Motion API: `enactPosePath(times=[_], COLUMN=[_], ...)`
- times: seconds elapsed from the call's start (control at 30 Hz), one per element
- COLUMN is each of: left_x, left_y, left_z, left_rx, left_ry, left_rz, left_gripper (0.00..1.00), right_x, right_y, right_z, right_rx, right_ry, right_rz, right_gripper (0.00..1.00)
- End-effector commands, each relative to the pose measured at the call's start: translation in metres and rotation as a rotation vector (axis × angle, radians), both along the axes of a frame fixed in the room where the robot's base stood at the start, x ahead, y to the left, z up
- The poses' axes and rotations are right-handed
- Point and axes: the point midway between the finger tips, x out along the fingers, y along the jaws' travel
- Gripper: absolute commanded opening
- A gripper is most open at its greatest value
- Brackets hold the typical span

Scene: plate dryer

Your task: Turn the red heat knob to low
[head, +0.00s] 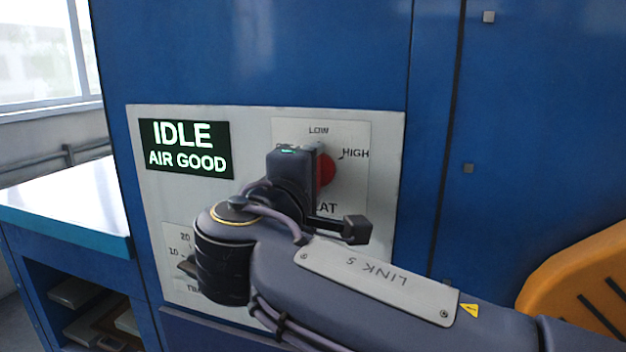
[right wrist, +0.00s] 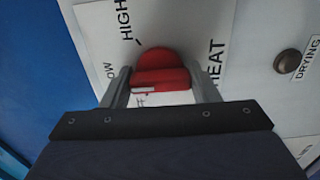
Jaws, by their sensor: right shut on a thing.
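The red heat knob (head: 326,170) sits on a pale plate marked LOW at the top, HIGH at the right and HEAT below. My right gripper (head: 305,172) is in front of it and hides much of it in the head view. In the right wrist view my right gripper (right wrist: 163,92) has one finger on each side of the knob (right wrist: 160,68) and is shut on its grip bar. A white mark on the bar lies at its left end there, on the side of the LOW word (right wrist: 108,70). My left gripper is not in view.
A display (head: 187,149) reads IDLE, AIR GOOD. A dark knob (head: 188,266) with a numbered scale is low on the panel, partly behind my arm. A blue-edged worktop (head: 70,205) stands at the left. An orange part (head: 580,290) is at the lower right.

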Motion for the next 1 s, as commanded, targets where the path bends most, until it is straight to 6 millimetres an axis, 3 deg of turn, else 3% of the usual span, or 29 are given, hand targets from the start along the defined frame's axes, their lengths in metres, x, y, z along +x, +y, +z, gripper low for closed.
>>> enactPosePath(times=[0.3,0.33,0.5,0.8,1.0], left_x=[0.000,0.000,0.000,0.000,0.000], left_y=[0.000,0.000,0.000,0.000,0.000], left_z=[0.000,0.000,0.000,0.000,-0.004], left_rx=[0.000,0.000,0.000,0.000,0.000], left_ry=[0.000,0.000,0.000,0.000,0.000], left_rz=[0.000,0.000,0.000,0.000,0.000], left_gripper=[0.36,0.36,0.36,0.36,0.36], right_x=[0.000,0.000,0.000,-0.002,-0.028], right_y=[0.000,0.000,0.000,0.001,0.010], right_z=[-0.002,-0.002,-0.001,-0.001,-0.001], right_rx=[0.000,0.000,0.000,0.000,0.000], right_ry=[0.004,0.004,0.002,0.001,-0.001], right_rz=[0.000,0.000,0.000,0.001,0.005], right_gripper=[0.32,0.56,0.76,0.76,0.76])
